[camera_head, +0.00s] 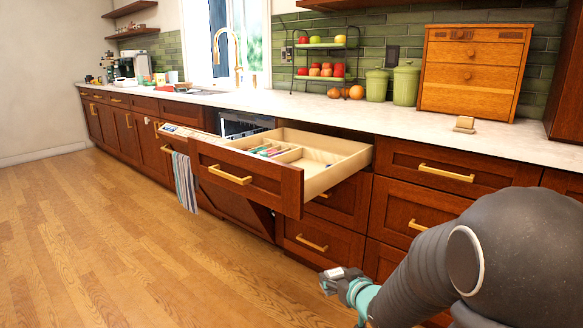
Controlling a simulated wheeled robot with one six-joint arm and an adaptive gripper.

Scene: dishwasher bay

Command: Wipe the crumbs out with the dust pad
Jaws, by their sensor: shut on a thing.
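A wooden drawer (342,176) is pulled out under the counter, its light inside split by dividers. Tiny specks, perhaps crumbs, show faintly in its right compartment (318,162). Several coloured items (268,152) lie in its left compartments. My gripper (330,281) is low in front of the cabinets, outside and below the open drawer. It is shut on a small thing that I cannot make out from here. A small tan block-like object (464,125) lies on the counter to the right; I cannot tell whether it is the dust pad.
The open dishwasher (245,124) is left of the drawer, with a striped towel (184,182) hanging nearby. Green canisters (405,84), a fruit rack (320,71) and a small wooden chest (472,70) stand on the counter. The wooden floor (130,235) is clear.

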